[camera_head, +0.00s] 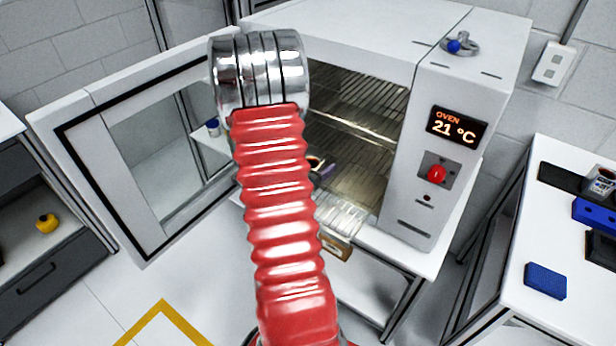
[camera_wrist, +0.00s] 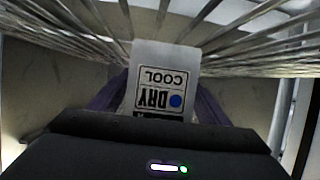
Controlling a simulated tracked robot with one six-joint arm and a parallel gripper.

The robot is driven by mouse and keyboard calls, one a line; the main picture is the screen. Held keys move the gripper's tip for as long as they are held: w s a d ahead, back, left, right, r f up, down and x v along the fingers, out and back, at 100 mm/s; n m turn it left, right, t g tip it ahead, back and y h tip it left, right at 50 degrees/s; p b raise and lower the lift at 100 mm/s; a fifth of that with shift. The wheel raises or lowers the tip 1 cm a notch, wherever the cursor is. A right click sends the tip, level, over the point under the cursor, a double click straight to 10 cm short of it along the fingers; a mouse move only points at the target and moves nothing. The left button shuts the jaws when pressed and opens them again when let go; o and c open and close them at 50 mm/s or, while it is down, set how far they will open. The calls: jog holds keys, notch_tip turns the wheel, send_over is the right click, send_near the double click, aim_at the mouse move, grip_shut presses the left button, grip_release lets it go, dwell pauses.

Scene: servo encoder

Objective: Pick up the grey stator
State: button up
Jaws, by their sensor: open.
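I cannot make out a grey stator in either view. My gripper (camera_wrist: 158,90) shows in the wrist view, with its two purple fingers apart.
Wire racks (camera_head: 365,100) line the oven, and bars (camera_wrist: 255,50) spread across the top of the wrist view. The oven door (camera_head: 90,150) stands open at left. A table (camera_head: 560,315) at right holds a blue block (camera_head: 545,281) and other items.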

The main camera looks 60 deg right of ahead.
jog(key=shift+c, duration=0.6)
jog(key=c, duration=1.5)
